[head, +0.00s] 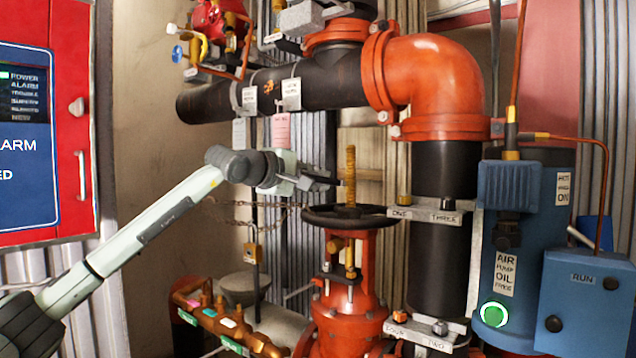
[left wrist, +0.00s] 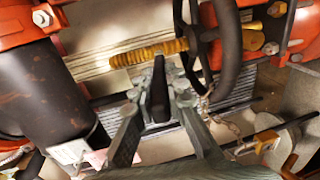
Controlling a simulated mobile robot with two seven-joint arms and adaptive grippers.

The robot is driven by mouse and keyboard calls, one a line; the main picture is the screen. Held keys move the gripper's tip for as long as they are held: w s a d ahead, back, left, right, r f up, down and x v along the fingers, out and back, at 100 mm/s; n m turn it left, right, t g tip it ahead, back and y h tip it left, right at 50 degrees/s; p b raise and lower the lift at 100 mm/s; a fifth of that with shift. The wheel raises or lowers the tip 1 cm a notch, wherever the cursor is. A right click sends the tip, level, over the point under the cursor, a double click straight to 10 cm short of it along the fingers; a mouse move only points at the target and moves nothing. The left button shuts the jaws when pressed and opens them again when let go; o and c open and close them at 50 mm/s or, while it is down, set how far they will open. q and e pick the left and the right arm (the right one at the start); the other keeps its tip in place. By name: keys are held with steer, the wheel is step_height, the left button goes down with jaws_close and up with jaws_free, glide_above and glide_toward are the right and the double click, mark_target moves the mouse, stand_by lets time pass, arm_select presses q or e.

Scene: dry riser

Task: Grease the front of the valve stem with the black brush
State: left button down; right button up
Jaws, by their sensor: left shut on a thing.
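The brass threaded valve stem (head: 350,165) stands upright above the black handwheel (head: 333,217) in the head view. In the left wrist view the stem (left wrist: 150,52) lies across the upper middle, with the handwheel (left wrist: 231,45) to its right. My left gripper (head: 318,182) is left of the stem, above the handwheel. In the left wrist view it is shut on the slim black brush (left wrist: 159,92), which points at the stem. The brush's tip is at or very close to the stem's side; I cannot tell whether they touch. My right gripper is not in view.
The red valve body (head: 345,310) stands below the handwheel. A chain and brass padlock (head: 252,250) hang left of it. A black pipe (head: 445,270) and blue air pump (head: 540,220) stand to the right. A red alarm cabinet (head: 70,130) is at far left.

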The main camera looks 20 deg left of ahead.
arm_select(q)
steer(key=shift+r, duration=0.1)
steer(key=shift+r+p, duration=0.9)
steer(key=shift+r, duration=0.45)
steer(key=shift+r+p, duration=1)
steer(key=shift+r, duration=0.5)
steer(key=shift+d+r+p, duration=0.1)
steer(key=shift+r+p, duration=0.85)
steer(key=shift+r, duration=0.25)
steer(key=shift+f, duration=0.1)
